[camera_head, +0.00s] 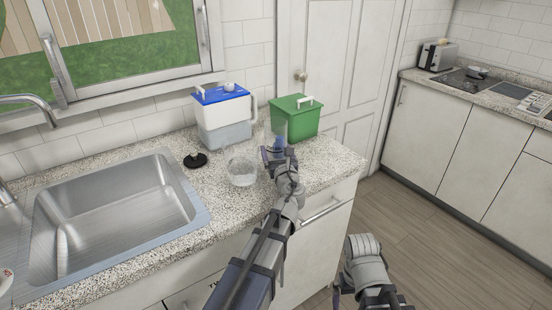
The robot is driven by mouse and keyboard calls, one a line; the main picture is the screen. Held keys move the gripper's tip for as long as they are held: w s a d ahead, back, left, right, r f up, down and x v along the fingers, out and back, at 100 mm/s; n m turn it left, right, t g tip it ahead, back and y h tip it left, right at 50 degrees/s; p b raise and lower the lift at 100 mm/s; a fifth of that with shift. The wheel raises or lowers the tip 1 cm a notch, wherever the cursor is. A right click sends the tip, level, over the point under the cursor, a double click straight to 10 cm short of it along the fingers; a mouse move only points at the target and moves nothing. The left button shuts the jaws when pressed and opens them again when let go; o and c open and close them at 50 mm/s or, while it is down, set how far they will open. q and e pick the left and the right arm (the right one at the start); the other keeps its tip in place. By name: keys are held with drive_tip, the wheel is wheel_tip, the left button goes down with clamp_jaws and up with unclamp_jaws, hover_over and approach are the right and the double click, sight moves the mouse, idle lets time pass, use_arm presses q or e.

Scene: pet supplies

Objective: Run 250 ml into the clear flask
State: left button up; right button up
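A clear flask (241,172) stands on the speckled counter, right of the sink, with a little clear liquid at its bottom. A white container with a blue lid (223,115) and a side handle stands behind it; its lower part looks pale grey. My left gripper (275,146) is just right of the flask, in front of a green box. Its fingers are small and partly overlap the flask's edge, so I cannot tell whether they touch it or are closed. My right arm (366,268) is low at the lower right, off the counter; its fingers are not clearly visible.
The green lidded box (293,117) with a white handle stands at the back right of the counter (325,165). A small black round item (195,159) lies left of the flask. The metal sink (115,215) fills the left. The counter's front edge is close.

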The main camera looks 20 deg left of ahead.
use_arm(q)
drive_tip(key=shift+f, duration=0.1)
drive_tip(key=shift+f, duration=0.1)
drive_tip(key=shift+f, duration=0.15)
drive_tip(key=o, duration=1.2)
